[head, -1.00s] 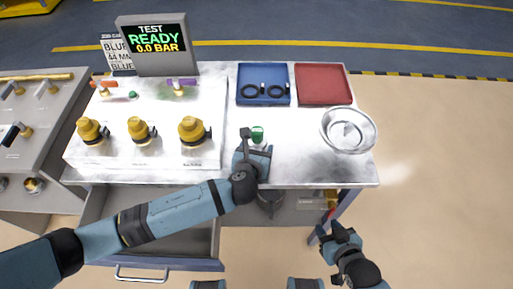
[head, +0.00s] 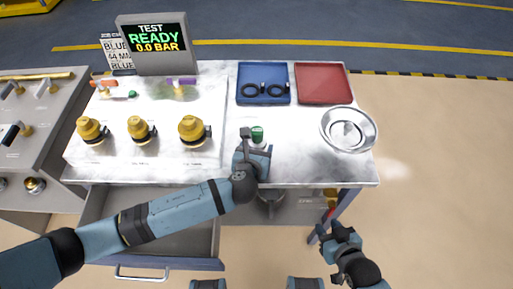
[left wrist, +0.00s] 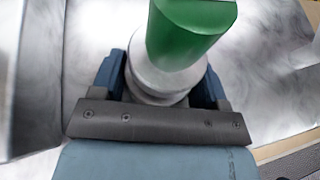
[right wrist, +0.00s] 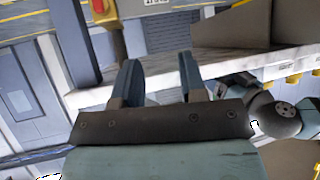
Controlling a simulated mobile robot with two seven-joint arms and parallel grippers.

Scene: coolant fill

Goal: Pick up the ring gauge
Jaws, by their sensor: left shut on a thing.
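My left gripper (head: 252,150) is shut on a small green-topped piece (head: 258,135) with a pale metal body. In the left wrist view the green top (left wrist: 190,30) and round metal base (left wrist: 160,80) stand between the fingers. I cannot tell whether this piece is the ring gauge. It is at the front middle of the bench, and whether it touches the surface is unclear. Black rings (head: 268,90) lie in the blue tray (head: 245,99). My right gripper (head: 332,234) is open and empty, off the bench's front right corner; its parted fingers show in the right wrist view (right wrist: 158,78).
A red tray (head: 323,84) stands beside the blue tray. A round metal dish (head: 370,130) sits at the bench's right edge. Several yellow-capped fittings (head: 192,130) and a display (head: 155,45) are on the left. An open drawer (head: 150,264) juts out below the bench front.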

